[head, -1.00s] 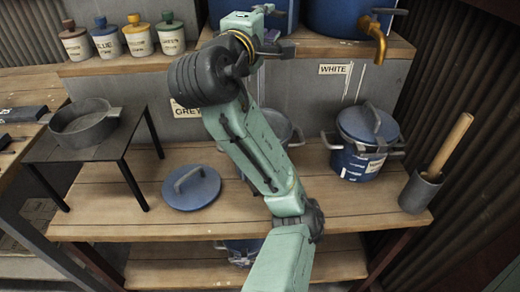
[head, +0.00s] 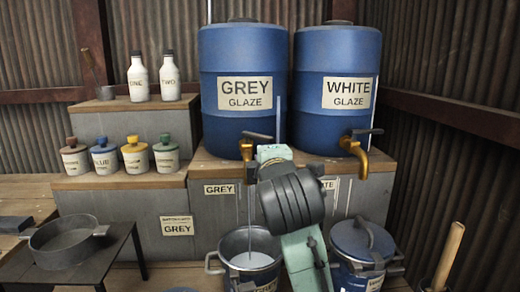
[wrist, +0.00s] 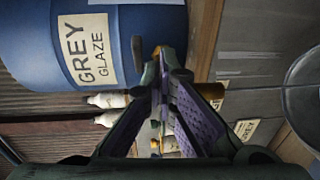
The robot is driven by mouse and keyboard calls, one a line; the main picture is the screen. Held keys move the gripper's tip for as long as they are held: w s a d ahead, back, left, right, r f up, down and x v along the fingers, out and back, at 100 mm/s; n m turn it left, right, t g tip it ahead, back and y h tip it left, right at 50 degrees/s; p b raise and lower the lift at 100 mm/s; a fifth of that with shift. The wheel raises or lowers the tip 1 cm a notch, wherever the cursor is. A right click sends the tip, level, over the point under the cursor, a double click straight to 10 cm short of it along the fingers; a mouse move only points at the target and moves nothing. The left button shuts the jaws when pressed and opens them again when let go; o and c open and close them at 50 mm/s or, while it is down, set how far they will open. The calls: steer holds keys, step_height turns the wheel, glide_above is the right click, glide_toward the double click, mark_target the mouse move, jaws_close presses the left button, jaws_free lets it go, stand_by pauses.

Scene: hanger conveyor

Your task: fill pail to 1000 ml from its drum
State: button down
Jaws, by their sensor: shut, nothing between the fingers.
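The blue GREY GLAZE drum (head: 245,75) stands on the upper step in the head view; its label also shows in the wrist view (wrist: 88,48). Its brass tap (head: 246,149) has a dark lever (head: 258,136). A thin pale stream (head: 250,215) falls below the tap into the open pail (head: 238,283), which holds pale grey glaze (head: 251,261). The pail's right side is partly behind my arm, and I cannot read its level. My gripper (wrist: 160,78) is shut and empty, close to the tap and lever; contact is unclear.
The WHITE GLAZE drum (head: 337,75) with its own brass tap (head: 353,155) stands to the right. A lidded blue pail (head: 362,245) is below it. Small jars (head: 135,155) and white bottles (head: 138,78) stand left. A dark pan (head: 65,241) sits on a low stand.

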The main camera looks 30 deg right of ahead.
mark_target(270, 141)
steer(key=s+a+r+n+t+y+b, duration=0.1)
steer(key=s+a+r+n+t+y, duration=0.15)
steer(key=s+n+y, duration=0.4)
steer(key=w+d+y+p, duration=0.2)
steer(key=w+p, duration=0.1)
steer(key=w, duration=0.6)
steer(key=shift+d+m, duration=0.25)
steer(key=shift+m, duration=0.1)
steer(key=shift+d+n+y+b, duration=0.4)
steer(key=shift+d+n+y, duration=0.25)
steer(key=shift+y, duration=0.5)
steer(key=shift+w+d+f+n+g+y+b, duration=0.1)
steer(key=shift+d+n+g+y+b, duration=0.4)
steer(key=shift+n+y, duration=0.65)
steer(key=shift+w+d+b, duration=0.3)
steer(key=shift+d, duration=0.45)
steer(key=shift+w+d+b, duration=0.3)
steer(key=shift+d, duration=0.4)
steer(key=shift+w+d+b, duration=0.3)
steer(key=shift+d, duration=0.45)
steer(key=shift+m, duration=0.3)
